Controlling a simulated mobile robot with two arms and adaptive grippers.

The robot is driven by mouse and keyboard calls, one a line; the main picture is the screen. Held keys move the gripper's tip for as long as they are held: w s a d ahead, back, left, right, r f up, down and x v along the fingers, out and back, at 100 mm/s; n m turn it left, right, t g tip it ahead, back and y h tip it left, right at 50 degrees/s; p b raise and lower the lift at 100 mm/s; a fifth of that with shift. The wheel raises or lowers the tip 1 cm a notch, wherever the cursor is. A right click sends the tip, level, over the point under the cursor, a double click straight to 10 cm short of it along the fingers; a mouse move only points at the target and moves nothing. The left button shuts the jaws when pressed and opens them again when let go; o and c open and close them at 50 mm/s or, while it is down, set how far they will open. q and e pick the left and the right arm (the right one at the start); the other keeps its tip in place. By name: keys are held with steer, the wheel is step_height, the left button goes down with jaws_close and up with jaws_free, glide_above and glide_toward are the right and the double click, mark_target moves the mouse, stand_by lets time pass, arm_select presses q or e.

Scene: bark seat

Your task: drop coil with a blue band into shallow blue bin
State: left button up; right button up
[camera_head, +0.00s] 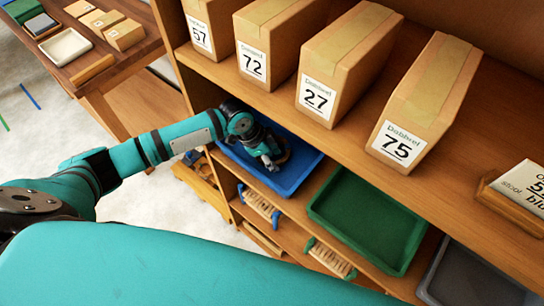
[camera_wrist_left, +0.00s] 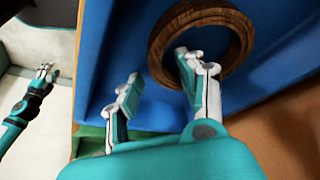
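The shallow blue bin (camera_head: 312,160) sits on the shelf below the numbered boxes, and its blue floor (camera_wrist_left: 110,60) fills much of the left wrist view. A brown, wood-like coil (camera_wrist_left: 157,45) shows there as a ring against the bin floor. No blue band can be made out on it. My left gripper (camera_wrist_left: 160,68) has its fingers apart, one overlapping the ring's opening and one outside the ring. In the head view my left gripper (camera_head: 270,163) is over the bin and mostly covers the coil. My right gripper (camera_wrist_left: 46,72) is small at the wrist view's left.
A green tray (camera_head: 370,215) and a dark grey tray (camera_head: 470,280) stand to the right on the same shelf. Boxes (camera_head: 350,60) line the shelf above, close over the bin. A wooden table (camera_head: 85,65) is at the upper left.

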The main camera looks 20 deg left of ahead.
arm_select(q)
steer(key=shift+r, duration=0.15)
steer(key=b+v, duration=0.1)
steer(key=v, duration=0.4)
steer(key=shift+w+r, duration=0.15)
steer(key=shift+r, duration=0.1)
steer(key=s+a+b, duration=0.4)
steer(key=s+a, duration=0.1)
steer(key=a, duration=0.5)
steer(key=shift+s+a+r, duration=0.25)
steer(key=shift+a, duration=0.1)
